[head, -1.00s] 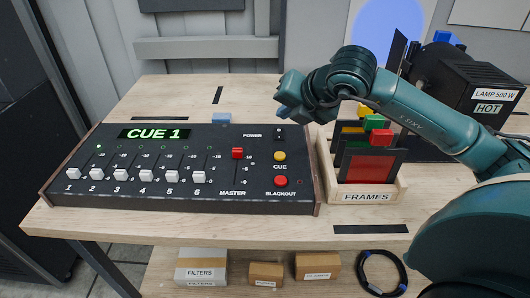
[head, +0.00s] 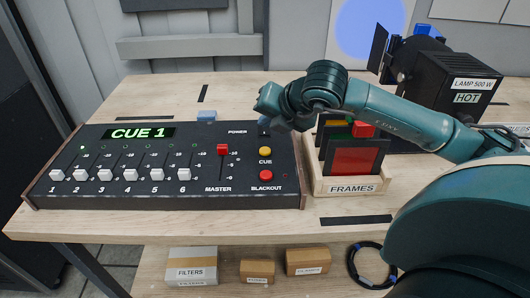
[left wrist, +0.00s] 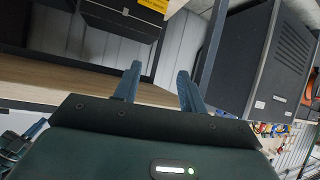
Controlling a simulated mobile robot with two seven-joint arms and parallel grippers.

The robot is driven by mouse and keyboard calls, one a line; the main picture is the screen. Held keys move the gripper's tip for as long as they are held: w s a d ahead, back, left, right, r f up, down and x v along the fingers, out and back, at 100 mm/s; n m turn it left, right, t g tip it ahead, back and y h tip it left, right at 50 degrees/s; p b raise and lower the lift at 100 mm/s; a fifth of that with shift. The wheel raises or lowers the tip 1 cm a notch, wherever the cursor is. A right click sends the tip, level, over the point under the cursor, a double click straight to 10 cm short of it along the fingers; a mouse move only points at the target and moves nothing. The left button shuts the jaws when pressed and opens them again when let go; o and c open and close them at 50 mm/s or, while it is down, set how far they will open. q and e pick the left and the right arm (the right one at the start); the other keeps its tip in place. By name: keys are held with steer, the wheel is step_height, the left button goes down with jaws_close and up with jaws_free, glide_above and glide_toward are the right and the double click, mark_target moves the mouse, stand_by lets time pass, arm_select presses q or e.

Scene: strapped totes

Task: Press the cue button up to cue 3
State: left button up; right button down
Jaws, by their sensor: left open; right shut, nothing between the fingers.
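The black lighting console (head: 150,196) lies on the wooden table, and its display (head: 139,134) reads CUE 1 in green. The yellow cue button (head: 265,151) is on its right part, above the red blackout button (head: 265,175). My right gripper (head: 268,102) is shut and empty, above the console's upper right corner, over the power switch area and up from the yellow button in the picture. Its fingertips are hard to make out. My left gripper shows only in the left wrist view (left wrist: 156,88), open with nothing between its fingers.
A wooden rack of frames (head: 347,185) stands just right of the console, partly behind my right arm. A black lamp marked HOT (head: 455,90) stands at the back right.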

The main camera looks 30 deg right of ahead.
steer(key=b, duration=0.3)
glide_above(268, 153)
step_height(268, 153, down, 4)
steer(key=shift+f, duration=0.15)
steer(key=shift+f+b, duration=0.4)
steer(key=shift+f, duration=0.1)
arm_select(q)
steer(key=shift+w+d+f+n, duration=0.1)
steer(key=shift+d+f+n, duration=0.05)
steer(key=shift+f, duration=0.4)
steer(key=shift+d+f+n, duration=0.15)
steer(key=shift+f, duration=0.35)
steer(key=shift+w+r+t, duration=0.1)
steer(key=shift+r+t, duration=0.1)
steer(key=shift+t, duration=0.1)
steer(key=shift+f, duration=0.3)
steer(key=shift+r, duration=0.15)
arm_select(e)
steer(key=shift+f+b, duration=0.45)
steer(key=shift+b, duration=0.4)
arm_select(q)
step_height(268, 153, down, 2)
steer(key=shift+f, duration=0.1)
